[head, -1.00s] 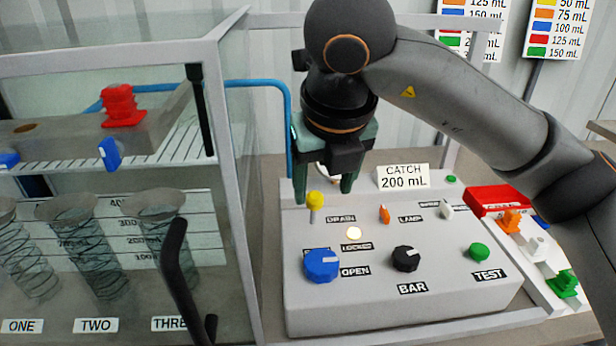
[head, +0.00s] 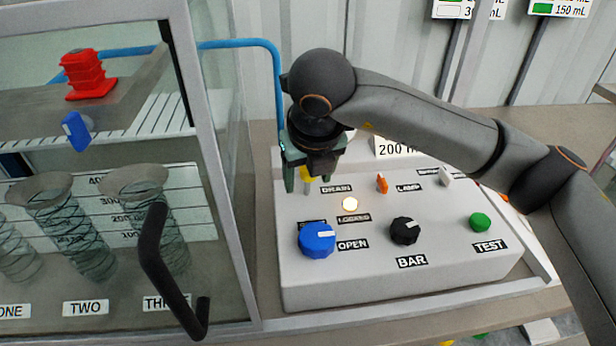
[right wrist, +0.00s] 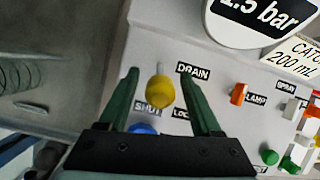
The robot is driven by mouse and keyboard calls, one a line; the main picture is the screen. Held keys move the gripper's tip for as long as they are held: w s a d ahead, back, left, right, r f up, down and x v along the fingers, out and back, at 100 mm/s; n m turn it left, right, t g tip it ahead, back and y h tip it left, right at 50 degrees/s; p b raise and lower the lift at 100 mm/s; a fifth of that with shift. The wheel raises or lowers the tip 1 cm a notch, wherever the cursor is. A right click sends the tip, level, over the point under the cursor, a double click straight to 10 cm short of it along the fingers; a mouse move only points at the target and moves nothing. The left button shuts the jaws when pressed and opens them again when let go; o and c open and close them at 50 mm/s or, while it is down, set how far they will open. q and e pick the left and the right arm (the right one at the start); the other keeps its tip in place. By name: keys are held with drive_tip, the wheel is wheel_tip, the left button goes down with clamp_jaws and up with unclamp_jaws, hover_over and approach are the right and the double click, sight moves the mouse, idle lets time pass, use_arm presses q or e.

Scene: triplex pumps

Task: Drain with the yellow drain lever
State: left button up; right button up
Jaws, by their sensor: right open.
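The yellow drain lever (head: 306,175) stands at the back left of the grey control box (head: 380,280), next to the DRAIN label (head: 337,189). In the head view it is partly hidden by my right gripper (head: 303,184). In the right wrist view the round yellow knob of the lever (right wrist: 159,91) sits between the two green fingers of my right gripper (right wrist: 160,82). The fingers are open, one on each side, with gaps to the knob. My left gripper is not in view.
A blue knob (head: 317,239), a lit lamp (head: 350,204), a black BAR knob (head: 405,230), an orange lever (head: 382,183) and a green TEST button (head: 480,222) are on the box. A glass cabinet with a black handle (head: 165,270) stands at left.

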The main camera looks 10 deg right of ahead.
drive_tip(key=shift+w+f, duration=0.2)
drive_tip(key=shift+f, duration=0.3)
clamp_jaws()
drive_tip(key=shift+r, duration=0.1)
idle(1.1)
